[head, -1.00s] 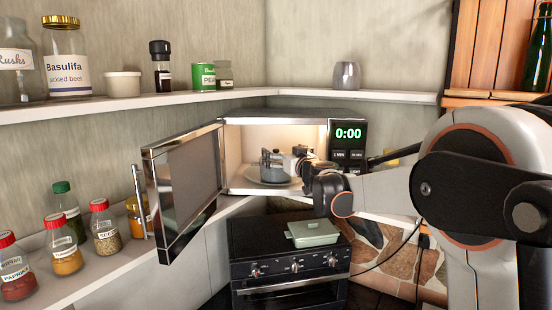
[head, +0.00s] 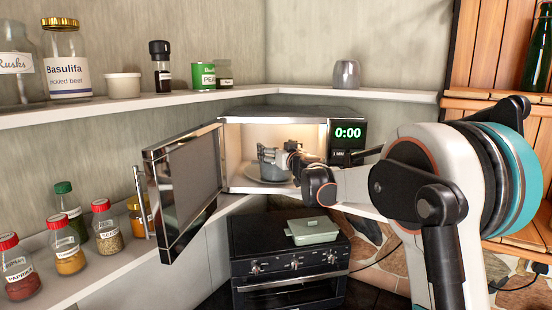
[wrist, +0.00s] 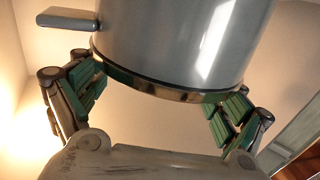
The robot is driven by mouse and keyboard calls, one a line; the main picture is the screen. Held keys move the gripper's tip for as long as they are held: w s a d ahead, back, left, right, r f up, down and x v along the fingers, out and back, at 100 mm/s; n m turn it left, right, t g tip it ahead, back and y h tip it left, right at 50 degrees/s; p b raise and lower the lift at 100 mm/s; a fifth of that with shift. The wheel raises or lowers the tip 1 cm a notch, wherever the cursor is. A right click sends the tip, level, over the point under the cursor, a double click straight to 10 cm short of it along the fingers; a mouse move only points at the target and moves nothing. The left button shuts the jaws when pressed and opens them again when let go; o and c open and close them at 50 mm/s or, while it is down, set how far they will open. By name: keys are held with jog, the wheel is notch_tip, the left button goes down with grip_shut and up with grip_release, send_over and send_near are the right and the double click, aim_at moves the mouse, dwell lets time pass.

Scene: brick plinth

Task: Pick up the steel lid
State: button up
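A grey metal pot (head: 268,170) stands on a pale plate (head: 256,181) inside the open, lit microwave. In the wrist view its shiny cylindrical wall (wrist: 180,35) and side handle (wrist: 67,19) show, with a dark line and a steel band (wrist: 150,87) along the near edge. I cannot tell whether this band is the steel lid's rim. My gripper (head: 286,158) is in the microwave opening, at the pot's upper right. In the wrist view my gripper (wrist: 160,101) has its green-padded fingers spread wide on either side of the band. Contact is unclear.
The microwave door (head: 185,185) stands open to the left. A toaster oven (head: 290,260) with a pale green dish (head: 313,231) sits below. Spice jars (head: 66,250) line the lower left shelf. The upper shelf (head: 190,98) holds jars, a pepper mill and a can.

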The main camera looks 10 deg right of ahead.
jog(key=shift+s+r, duration=0.1)
jog(key=shift+s, duration=0.1)
jog(key=c, duration=0.8)
grip_shut()
jog(key=shift+r+b, duration=0.15)
jog(key=shift+b, duration=0.15)
